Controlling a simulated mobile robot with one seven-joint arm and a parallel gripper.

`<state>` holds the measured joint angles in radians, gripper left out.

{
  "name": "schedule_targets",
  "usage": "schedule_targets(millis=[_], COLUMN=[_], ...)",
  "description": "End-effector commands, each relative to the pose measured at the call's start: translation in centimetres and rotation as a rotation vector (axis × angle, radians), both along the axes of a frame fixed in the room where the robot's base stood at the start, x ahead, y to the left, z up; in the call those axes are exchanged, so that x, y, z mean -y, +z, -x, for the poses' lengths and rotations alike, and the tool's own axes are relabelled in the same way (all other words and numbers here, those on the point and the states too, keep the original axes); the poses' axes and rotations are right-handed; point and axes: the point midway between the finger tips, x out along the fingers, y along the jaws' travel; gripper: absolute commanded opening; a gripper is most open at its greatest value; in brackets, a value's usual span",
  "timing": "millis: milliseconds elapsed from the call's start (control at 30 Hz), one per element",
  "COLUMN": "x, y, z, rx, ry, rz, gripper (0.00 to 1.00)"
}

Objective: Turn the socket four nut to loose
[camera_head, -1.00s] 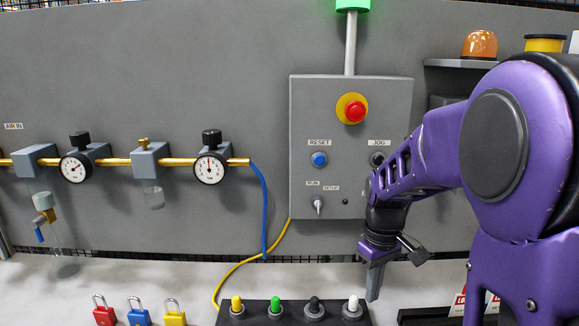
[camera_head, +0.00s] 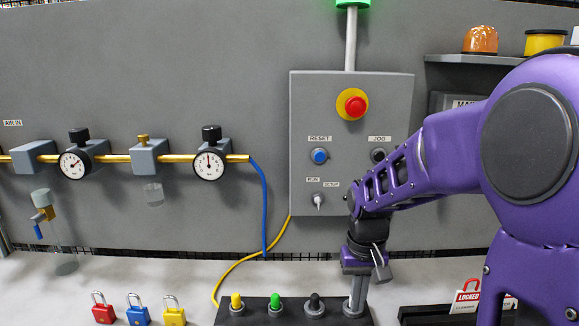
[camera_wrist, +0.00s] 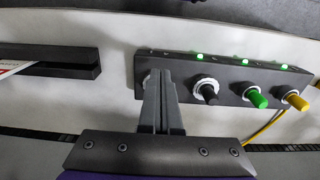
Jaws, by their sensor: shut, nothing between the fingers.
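A black socket strip (camera_head: 262,318) stands on the bench with a row of sockets. Yellow (camera_head: 237,302), green (camera_head: 276,303) and black (camera_head: 314,303) plugs stand upright in it, each with a grey nut at its base. My gripper (camera_head: 357,308) points down at the strip's right-end socket and hides its white plug and most of its nut. In the wrist view my gripper (camera_wrist: 160,76) is shut, fingers together, over that left-end socket; only a pale bit of nut shows beside the fingers. I cannot tell whether they touch it.
Red (camera_head: 103,312), blue (camera_head: 138,314) and yellow (camera_head: 173,314) padlocks lie left of the strip. A grey control box (camera_head: 351,150) is on the panel behind. A black tray (camera_wrist: 50,62) with a tag lies beside the strip. Green lights (camera_wrist: 245,62) show on the strip.

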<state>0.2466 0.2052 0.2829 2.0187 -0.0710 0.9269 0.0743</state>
Motion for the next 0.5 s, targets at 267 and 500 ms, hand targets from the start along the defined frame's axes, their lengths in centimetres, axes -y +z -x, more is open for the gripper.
schedule_targets(millis=[267, 500], x=[0.0, 0.0], y=[-3.6, -3.9], z=[0.0, 0.0], rx=[-0.001, -0.001], ry=[0.001, 0.0], rz=[0.0, 0.0], gripper=[0.0, 0.0])
